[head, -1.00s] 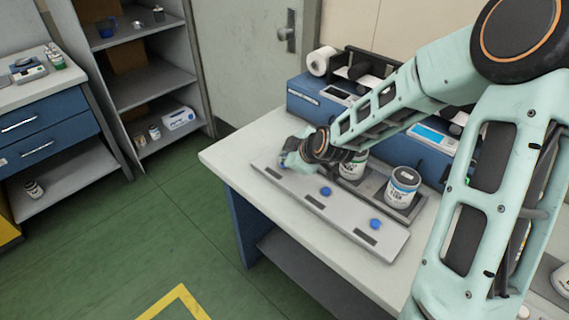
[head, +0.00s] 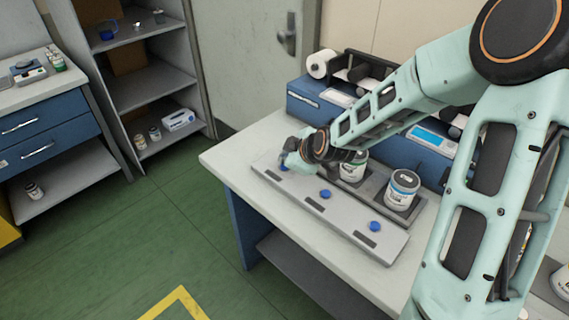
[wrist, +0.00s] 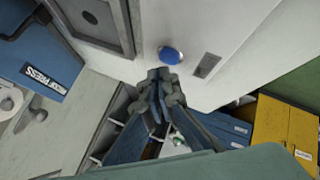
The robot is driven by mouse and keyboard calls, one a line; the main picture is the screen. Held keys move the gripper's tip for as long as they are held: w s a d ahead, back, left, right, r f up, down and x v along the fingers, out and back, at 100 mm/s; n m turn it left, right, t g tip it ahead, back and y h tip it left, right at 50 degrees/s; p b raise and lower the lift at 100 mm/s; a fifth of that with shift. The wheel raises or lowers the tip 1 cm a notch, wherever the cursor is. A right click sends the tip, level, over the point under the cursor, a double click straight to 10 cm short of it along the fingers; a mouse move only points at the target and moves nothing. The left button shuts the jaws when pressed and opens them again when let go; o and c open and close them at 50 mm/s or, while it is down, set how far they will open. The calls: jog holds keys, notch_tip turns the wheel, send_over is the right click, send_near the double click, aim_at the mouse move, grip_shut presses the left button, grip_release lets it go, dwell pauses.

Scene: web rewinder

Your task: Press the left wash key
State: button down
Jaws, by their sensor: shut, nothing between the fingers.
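A long grey key panel (head: 334,216) lies along the front of the white bench, with three blue round keys, each beside a dark label slot. The left key (head: 283,168) is partly covered by my gripper (head: 287,163); the middle key (head: 325,194) and right key (head: 375,226) are clear. In the wrist view one blue key (wrist: 170,55) shows just beyond the tips of my gripper (wrist: 163,74). My gripper is shut and empty, its tips close to the left key. I cannot tell whether they touch it.
Behind the panel, two labelled tubs, a nearer one (head: 402,189) and a farther one (head: 353,168), stand in a grey tray. A blue machine (head: 310,103) with a white roll is at the back. Open shelves (head: 150,90) stand at left, with clear green floor between.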

jog(key=shift+r, duration=0.25)
notch_tip(320, 180, up, 5)
jog(key=p, duration=0.4)
jog(key=shift+f, duration=0.1)
dwell(0.8)
